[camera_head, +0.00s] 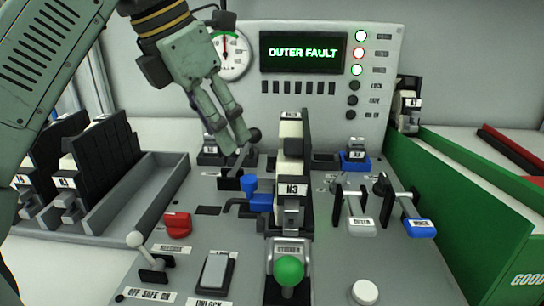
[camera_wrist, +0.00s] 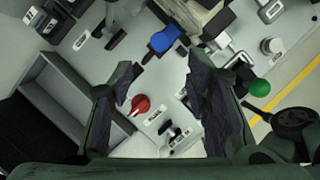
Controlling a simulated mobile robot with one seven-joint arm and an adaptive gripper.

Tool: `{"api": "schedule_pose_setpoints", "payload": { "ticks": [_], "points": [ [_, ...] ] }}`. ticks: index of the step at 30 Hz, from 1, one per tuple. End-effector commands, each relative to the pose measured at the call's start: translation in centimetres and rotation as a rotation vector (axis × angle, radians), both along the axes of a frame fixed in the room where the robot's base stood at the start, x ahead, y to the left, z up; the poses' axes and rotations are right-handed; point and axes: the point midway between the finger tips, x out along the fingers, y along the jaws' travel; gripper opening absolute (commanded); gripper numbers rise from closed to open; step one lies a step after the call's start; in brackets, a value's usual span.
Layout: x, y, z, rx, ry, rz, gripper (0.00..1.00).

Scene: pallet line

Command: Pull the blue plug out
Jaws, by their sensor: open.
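A blue plug-like piece (camera_head: 260,202) with an upright blue knob sits on the grey panel left of the block marked N3, beside a dark bent part. The same blue piece (camera_wrist: 165,40) shows near the top of the wrist view. My gripper (camera_head: 236,146) is open and empty, above the panel, up and left of the blue piece in the head view. In the wrist view my gripper (camera_wrist: 162,90) has its fingers spread, with the blue piece beyond them. A second blue part (camera_head: 355,164) is the base of a small unit at the panel's back right.
The N3 block (camera_head: 291,188) stands tall beside the blue piece. A red knob (camera_head: 177,224), a green ball lever (camera_head: 288,270) and two levers (camera_head: 357,210) surround it. The display (camera_head: 303,52) reads OUTER FAULT. A green bin wall (camera_head: 470,215) bounds the right, a grey tray (camera_head: 160,195) the left.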

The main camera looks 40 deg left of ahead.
Motion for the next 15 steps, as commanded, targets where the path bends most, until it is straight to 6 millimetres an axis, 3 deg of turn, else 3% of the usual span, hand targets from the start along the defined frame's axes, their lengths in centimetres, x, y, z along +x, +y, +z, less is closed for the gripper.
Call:
{"api": "schedule_pose_setpoints", "payload": {
  "ticks": [5, 15],
  "points": [
    [0.2, 0.0, -0.8, 0.000, 0.003, 0.002, 0.44],
    [2.5, -0.6, -6.4, -0.001, 0.002, -0.001, 0.44]
  ]
}}
